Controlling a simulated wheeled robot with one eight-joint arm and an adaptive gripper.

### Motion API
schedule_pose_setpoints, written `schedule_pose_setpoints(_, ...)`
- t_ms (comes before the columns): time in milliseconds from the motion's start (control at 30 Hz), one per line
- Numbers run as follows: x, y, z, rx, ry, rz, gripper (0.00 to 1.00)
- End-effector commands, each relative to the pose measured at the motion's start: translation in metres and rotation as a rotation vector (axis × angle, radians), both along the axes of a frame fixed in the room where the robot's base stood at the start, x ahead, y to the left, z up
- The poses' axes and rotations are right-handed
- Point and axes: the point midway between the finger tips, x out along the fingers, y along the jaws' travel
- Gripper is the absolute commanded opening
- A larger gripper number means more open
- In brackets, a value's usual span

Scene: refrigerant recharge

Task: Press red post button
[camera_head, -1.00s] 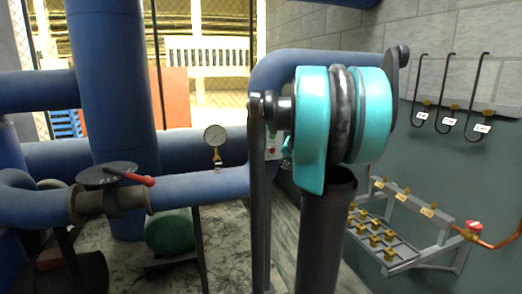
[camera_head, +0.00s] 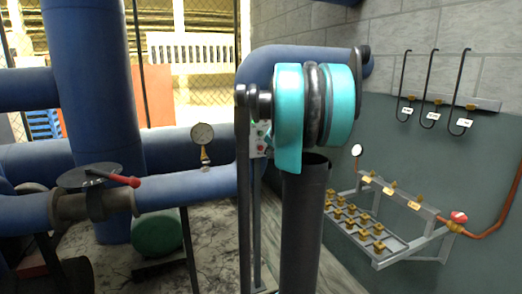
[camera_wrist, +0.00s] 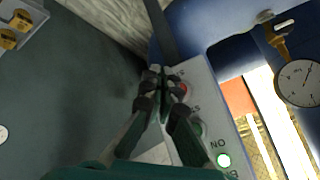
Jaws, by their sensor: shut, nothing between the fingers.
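The grey control box (camera_head: 260,138) stands on a post behind my teal arm in the head view, partly hidden. In the wrist view its panel (camera_wrist: 205,95) fills the middle. The red button (camera_wrist: 182,89) is near the panel's upper end, and a green button (camera_wrist: 199,130) lies below it. A lit indicator (camera_wrist: 224,160) marked ON glows near the bottom. My gripper (camera_wrist: 160,76) is shut and empty, its tips just left of the red button. I cannot tell whether they touch it or the panel. In the head view my arm hides the gripper.
A blue pipe with a pressure gauge (camera_head: 203,133) runs left of the box. A red-handled valve (camera_head: 100,178) is further left.

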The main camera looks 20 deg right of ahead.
Motion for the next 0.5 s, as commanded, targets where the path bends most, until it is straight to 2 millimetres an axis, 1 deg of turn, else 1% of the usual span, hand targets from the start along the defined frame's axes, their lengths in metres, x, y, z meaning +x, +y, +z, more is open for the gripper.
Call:
schedule_pose_setpoints(33,0.008,0.001,0.000,0.000,0.000,0.002,0.00)
schedule_pose_setpoints(200,0.028,0.001,0.000,0.000,0.000,0.002,0.00)
schedule_pose_setpoints(333,0.040,0.001,0.000,0.000,0.001,0.001,0.00)
schedule_pose_setpoints(500,0.047,0.002,0.000,0.000,0.001,0.001,0.00)
